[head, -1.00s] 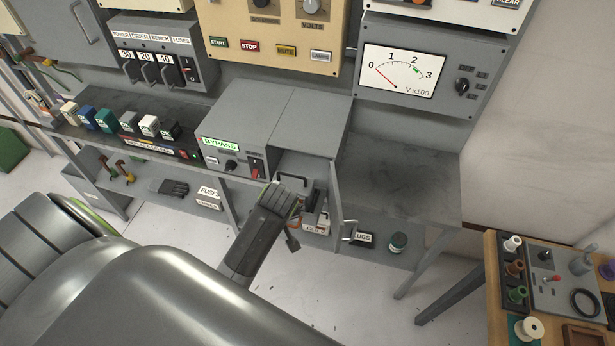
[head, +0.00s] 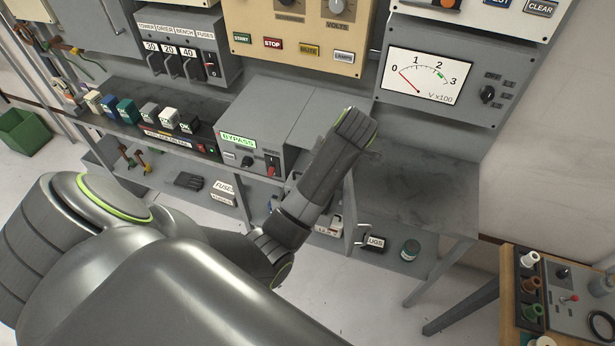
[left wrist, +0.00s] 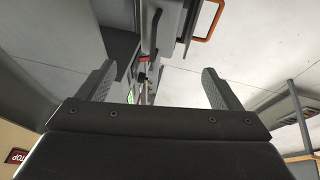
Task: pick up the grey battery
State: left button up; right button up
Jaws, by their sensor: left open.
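My left gripper (head: 356,126) is raised in front of the right part of the grey BYPASS cabinet, by the bench top. In the left wrist view its two fingers (left wrist: 160,92) stand wide apart with nothing between them. My arm and gripper hide much of the open compartment below the cabinet. My right gripper is not in view.
The BYPASS cabinet (head: 262,125) has a red switch (head: 271,166). An open door (head: 352,208) with a handle stands right of the compartment. The bench top (head: 415,190) at right is clear. A dark jar (head: 410,250) is on the lower shelf. An orange handle (left wrist: 207,22) shows in the wrist view.

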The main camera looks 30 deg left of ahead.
pick_arm(q)
jog(key=x, duration=0.6)
jog(key=shift+a+f, duration=0.2)
jog(key=shift+f, duration=0.15)
jog(key=shift+a+f, duration=0.15)
jog(key=shift+f, duration=0.2)
jog(key=shift+p+x, duration=1)
jog(key=shift+x, duration=1.3)
jog(key=shift+w+a+f, duration=0.15)
jog(key=shift+a+f, duration=0.15)
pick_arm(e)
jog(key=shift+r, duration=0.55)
pick_arm(q)
jog(key=shift+c, duration=0.5)
grip_shut()
jog(key=shift+w+r, duration=0.1)
